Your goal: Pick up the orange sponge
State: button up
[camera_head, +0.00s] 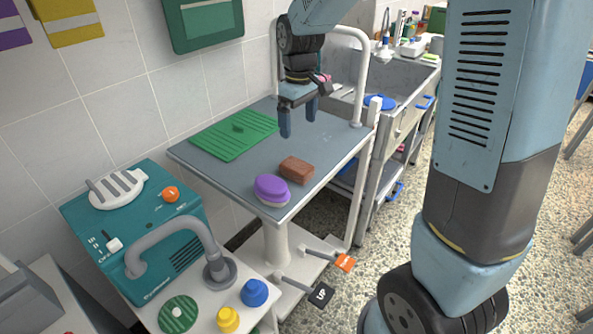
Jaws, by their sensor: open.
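No clearly orange sponge shows in the head view. A reddish-brown block (297,170) lies on the grey table top (225,170) near its front edge; I cannot tell whether it is a sponge. A purple-topped oval brush or pad (272,189) lies just left of and in front of it. My gripper (299,121) points down over the back part of the table, behind the block and apart from it. Its two fingers are spread, with nothing visible between them.
A green ribbed mat (234,134) lies on the table's left side. A teal machine (130,225) with a grey pipe stands at left. A white rail (358,85) rises at the table's back right, beside a metal sink (405,80). Pedals (321,294) sit below.

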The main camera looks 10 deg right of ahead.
aim_at(295, 163)
jog(key=shift+n, duration=0.3)
jog(key=f, duration=0.3)
jog(key=a+f, duration=0.1)
jog(key=f, duration=0.2)
jog(key=w+f, duration=0.1)
jog(key=f, duration=0.3)
jog(key=shift+a+f, duration=0.1)
jog(key=shift+a, duration=0.05)
jog(key=shift+d+f, duration=0.15)
jog(key=shift+f, duration=1.2)
jog(key=shift+d+f, duration=0.15)
jog(key=shift+f, duration=1.2)
jog(key=c, duration=1.1)
